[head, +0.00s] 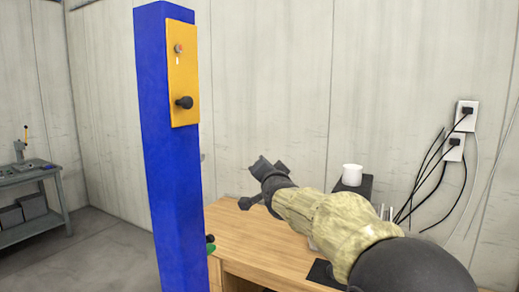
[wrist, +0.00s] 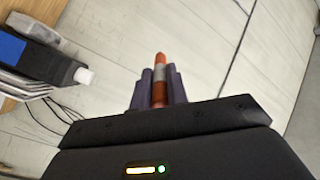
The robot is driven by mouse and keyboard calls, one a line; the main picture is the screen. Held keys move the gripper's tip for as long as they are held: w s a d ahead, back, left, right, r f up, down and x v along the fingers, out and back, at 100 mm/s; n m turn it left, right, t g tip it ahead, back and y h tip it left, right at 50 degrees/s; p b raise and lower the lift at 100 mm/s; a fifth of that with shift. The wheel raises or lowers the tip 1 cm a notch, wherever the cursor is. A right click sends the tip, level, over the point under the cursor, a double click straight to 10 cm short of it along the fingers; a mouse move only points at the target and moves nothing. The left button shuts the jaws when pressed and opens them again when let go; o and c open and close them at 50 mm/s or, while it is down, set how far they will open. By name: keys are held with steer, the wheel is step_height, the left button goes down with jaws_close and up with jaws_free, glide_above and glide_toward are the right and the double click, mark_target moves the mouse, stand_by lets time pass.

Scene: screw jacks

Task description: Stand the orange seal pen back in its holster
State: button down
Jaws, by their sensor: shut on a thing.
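The orange seal pen (wrist: 160,64), with a grey band around its middle, is between the fingers of my gripper (wrist: 160,85) in the wrist view. The gripper is shut on it, and the pen's orange tip sticks out past the fingertips. The fingers hide part of its lower end. In the head view my gripper (head: 264,180) is raised above the wooden table, and I cannot make out the pen there. I cannot pick out the holster for sure in either view.
A blue post (head: 170,220) with a yellow plate (head: 183,65) stands left of my gripper. The wooden table (head: 245,228) is mostly bare. Black cables (head: 428,172) hang from wall sockets at right.

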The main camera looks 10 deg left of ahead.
steer(key=w+d+f+m+h, duration=0.15)
steer(key=d+f, duration=0.25)
steer(key=f, duration=0.8)
steer(key=w+d+f+m+h, duration=0.1)
steer(key=w+d+f+h, duration=0.15)
steer(key=f, duration=0.85)
steer(key=w+d+f+m+h, duration=0.15)
steer(key=d+f, duration=0.25)
steer(key=f, duration=0.8)
steer(key=s+d+f, duration=0.5)
steer(key=s+f, duration=0.3)
steer(key=f, duration=0.3)
steer(key=s+d+f+n, duration=0.1)
steer(key=s+d+f, duration=0.4)
steer(key=s+f, duration=0.3)
step_height(320, 180, down, 5)
steer(key=shift+s+d+r+t+y, duration=0.2)
steer(key=shift+s+t+y, duration=0.1)
steer(key=shift+s+y, duration=0.15)
steer(key=shift+w+d, duration=0.15)
